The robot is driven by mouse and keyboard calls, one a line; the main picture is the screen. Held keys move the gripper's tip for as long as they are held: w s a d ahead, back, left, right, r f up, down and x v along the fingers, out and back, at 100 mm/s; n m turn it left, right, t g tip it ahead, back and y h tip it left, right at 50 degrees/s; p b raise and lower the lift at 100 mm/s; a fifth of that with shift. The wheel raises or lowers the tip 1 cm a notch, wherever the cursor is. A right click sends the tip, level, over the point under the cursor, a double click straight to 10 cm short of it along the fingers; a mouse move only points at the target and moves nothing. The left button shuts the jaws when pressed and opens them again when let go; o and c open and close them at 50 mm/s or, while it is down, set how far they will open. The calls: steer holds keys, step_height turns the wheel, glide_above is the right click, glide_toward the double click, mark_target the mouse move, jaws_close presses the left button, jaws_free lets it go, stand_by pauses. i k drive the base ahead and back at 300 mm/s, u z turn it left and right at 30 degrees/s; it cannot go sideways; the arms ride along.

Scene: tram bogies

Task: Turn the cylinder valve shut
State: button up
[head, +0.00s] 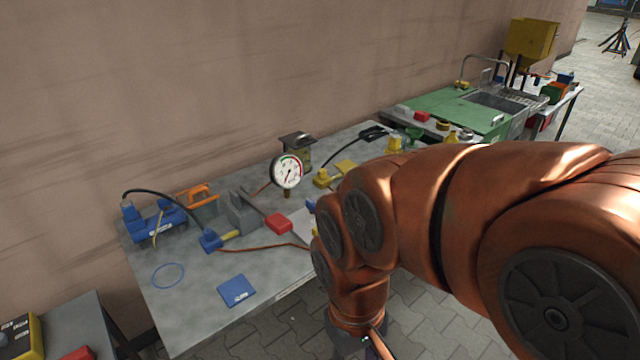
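I cannot make out a gas cylinder or its valve for certain in the head view. A round white pressure gauge (287,172) with a red and green scale stands upright over the grey bench (190,289). My copper-coloured arm covers the right part of the bench and reaches down to the bottom edge of the picture. My gripper lies beyond that edge, so its fingers and anything in them are hidden.
On the bench are a blue clamp-like tool (155,222) with a black hose, an orange-handled tool (195,195), a red block (278,224) and a blue pad (237,290). A green bench with a sink (495,103) stands at the back right. A wall (180,80) runs behind.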

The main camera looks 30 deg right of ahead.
mark_target(311, 205)
steer(key=u, duration=0.05)
steer(key=i, duration=0.85)
steer(key=z, duration=0.05)
